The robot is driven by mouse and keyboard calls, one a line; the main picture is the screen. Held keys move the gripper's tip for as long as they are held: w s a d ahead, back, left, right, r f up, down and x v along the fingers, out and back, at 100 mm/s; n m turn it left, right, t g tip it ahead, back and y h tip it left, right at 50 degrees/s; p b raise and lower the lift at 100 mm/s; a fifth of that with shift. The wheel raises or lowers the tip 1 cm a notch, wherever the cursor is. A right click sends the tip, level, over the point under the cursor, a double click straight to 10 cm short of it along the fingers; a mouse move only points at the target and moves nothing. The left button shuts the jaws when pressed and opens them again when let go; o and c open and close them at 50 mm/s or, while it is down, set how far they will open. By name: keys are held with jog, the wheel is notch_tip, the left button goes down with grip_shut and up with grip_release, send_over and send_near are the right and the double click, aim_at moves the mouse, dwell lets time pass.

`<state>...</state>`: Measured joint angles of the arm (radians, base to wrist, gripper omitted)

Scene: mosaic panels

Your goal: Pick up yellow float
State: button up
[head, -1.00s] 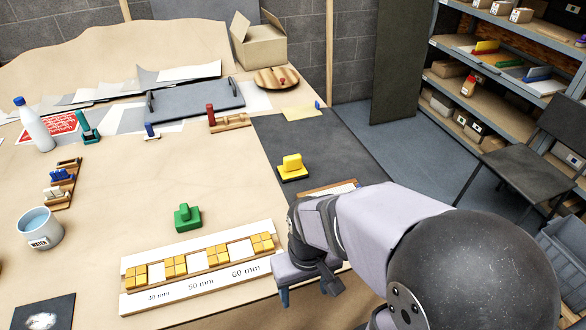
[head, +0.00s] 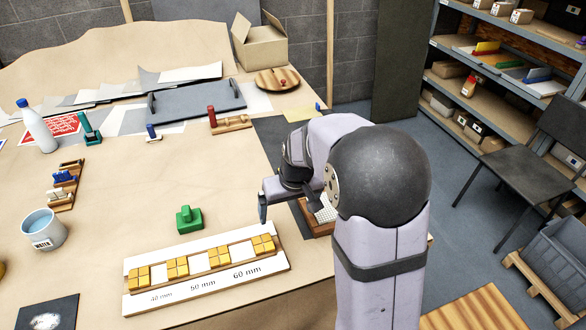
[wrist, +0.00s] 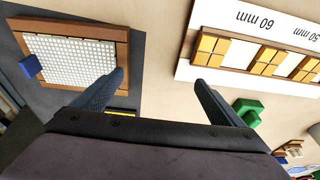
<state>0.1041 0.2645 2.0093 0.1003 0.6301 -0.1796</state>
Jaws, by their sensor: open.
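My gripper (head: 264,205) is open and empty above the table's right half, with one finger clear in the head view. In the wrist view its two fingers (wrist: 160,82) are spread apart over bare table. The yellow float is hidden behind my arm in the head view. A thin yellow strip (wrist: 119,111) shows past the left finger at the edge of the gripper body in the wrist view; it is probably part of the yellow float, mostly covered. A green float (head: 189,219) stands on the table left of my gripper, also in the wrist view (wrist: 247,111).
A sample board (head: 207,272) with yellow tile groups lies at the front. A wood-framed white tile panel (wrist: 75,60) is on the dark mat, with a blue piece (wrist: 30,67) at its edge. A mug (head: 42,229) and bottle (head: 37,127) stand far left. Mid-table is mostly clear.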

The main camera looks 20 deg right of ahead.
jog(key=w+d+t, duration=0.1)
jog(key=w+d, duration=0.1)
jog(key=w, duration=0.4)
jog(key=w+d+t+p, duration=0.1)
jog(key=w+d, duration=0.2)
jog(key=w, duration=0.3)
jog(key=w+d+r+t, duration=0.1)
jog(key=w+d, duration=0.2)
jog(key=w, duration=0.3)
jog(key=shift+w+r, duration=0.1)
jog(key=shift+w, duration=0.25)
jog(key=shift+p+x, duration=0.6)
jog(key=shift+x, duration=0.45)
jog(key=shift+d+p+x, duration=0.25)
jog(key=shift+p+x, duration=0.4)
jog(key=shift+x, duration=0.35)
jog(key=shift+d+p+x, duration=0.2)
jog(key=shift+p+x, duration=0.45)
jog(key=shift+x, duration=0.35)
jog(key=shift+w+f, duration=0.15)
jog(key=shift+f, duration=0.45)
jog(key=c, duration=1.3)
jog(key=shift+o, duration=0.2)
jog(key=shift+r, duration=0.2)
notch_tip(320, 180, up, 10)
jog(key=b, duration=0.3)
